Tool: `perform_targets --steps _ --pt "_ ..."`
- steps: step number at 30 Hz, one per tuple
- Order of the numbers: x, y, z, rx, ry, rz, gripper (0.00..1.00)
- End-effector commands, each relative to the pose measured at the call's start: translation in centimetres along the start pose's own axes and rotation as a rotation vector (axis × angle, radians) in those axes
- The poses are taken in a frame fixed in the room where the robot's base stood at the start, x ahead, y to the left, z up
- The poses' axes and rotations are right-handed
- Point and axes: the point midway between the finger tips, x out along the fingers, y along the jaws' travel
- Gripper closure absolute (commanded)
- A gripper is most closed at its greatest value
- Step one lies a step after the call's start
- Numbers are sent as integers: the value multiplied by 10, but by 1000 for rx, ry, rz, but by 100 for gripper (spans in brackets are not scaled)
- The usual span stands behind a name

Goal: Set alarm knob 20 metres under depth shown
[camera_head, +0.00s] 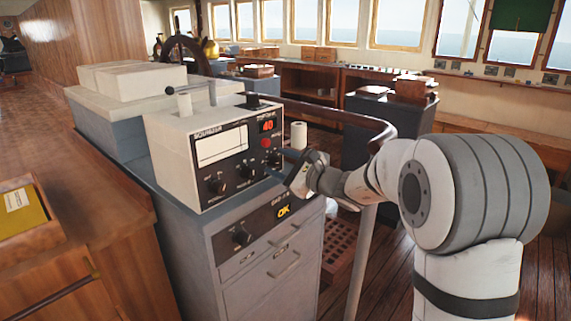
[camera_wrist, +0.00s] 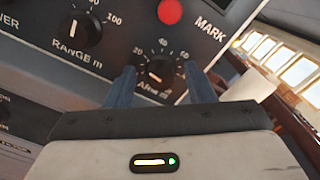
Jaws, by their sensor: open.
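The sounder (camera_head: 190,150) is a cream box with a dark front panel on a grey cabinet. Its red depth digits (camera_head: 267,125) appear to read 40. The black alarm knob (camera_wrist: 160,71) sits under a scale marked 20, 40 and 60 in the wrist view. Its pointer setting is hard to make out. My gripper (camera_wrist: 158,75) is open, with one blue finger on each side of the alarm knob. I cannot tell whether the fingers touch it. In the head view my gripper (camera_head: 284,165) is at the panel's right end.
The range knob (camera_wrist: 79,29) is left of the alarm knob, and a red mark button (camera_wrist: 170,11) is just above it. A lower panel (camera_head: 255,225) has another knob and a lit OK sign. A curved handrail (camera_head: 335,113) runs behind my gripper.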

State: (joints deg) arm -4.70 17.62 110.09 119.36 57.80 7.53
Motion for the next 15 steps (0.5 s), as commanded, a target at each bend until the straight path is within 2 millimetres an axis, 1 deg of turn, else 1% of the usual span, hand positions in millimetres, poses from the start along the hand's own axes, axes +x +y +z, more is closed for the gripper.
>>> perform_targets --steps 5,8,15 --pt "-6 0 -1 0 2 -1 51" --pt "-19 -1 -1 0 4 -3 51" --pt "-60 0 0 0 3 -3 51"
